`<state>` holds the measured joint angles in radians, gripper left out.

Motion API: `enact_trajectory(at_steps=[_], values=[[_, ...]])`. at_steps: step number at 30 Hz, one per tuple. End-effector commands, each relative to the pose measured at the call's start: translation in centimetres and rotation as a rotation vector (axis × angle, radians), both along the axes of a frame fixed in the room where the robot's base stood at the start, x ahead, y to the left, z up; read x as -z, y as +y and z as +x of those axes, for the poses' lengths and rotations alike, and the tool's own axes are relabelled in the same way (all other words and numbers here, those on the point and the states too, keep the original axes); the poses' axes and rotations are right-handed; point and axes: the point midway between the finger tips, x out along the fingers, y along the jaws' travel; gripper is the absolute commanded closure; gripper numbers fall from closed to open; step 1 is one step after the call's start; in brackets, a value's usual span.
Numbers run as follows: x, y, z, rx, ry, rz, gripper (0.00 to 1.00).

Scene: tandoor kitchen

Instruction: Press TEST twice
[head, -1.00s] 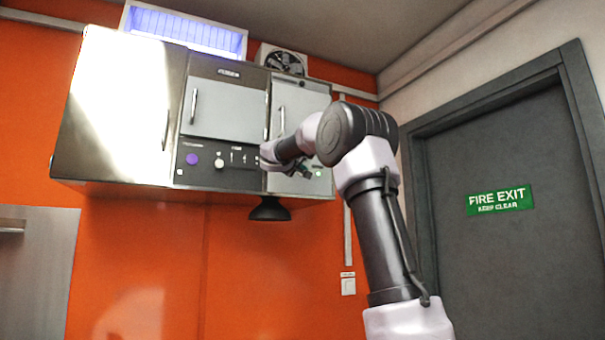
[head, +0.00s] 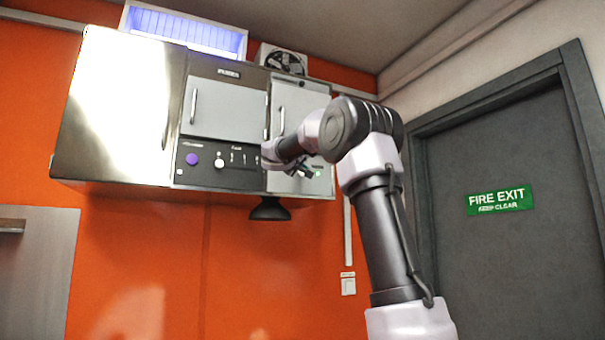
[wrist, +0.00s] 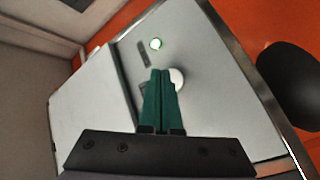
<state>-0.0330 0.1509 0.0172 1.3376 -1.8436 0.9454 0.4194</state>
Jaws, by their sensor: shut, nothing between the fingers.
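Contact cannot be told. In the head view my gripper (head: 309,174) is at the cabinet's lower right, near the green light (head: 318,173).
A control strip with a purple knob (head: 192,159) and a white knob (head: 219,163) lies left of my gripper. A black bell-shaped fitting (head: 269,209) hangs under the cabinet. A grey fire exit door (head: 500,250) stands at the right.

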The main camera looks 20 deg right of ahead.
Motion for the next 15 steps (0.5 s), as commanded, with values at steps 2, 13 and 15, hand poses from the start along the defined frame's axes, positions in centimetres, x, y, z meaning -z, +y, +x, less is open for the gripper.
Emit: enact_trajectory(at_steps=[2, 13, 15], values=[[0.0, 0.0, -0.2, 0.0, 0.0, 0.0, 1.0], [-0.1, 0.0, -0.9, 0.0, -0.001, -0.001, 1.0], [-0.1, 0.0, -1.5, 0.001, -0.001, 0.0, 1.0]])
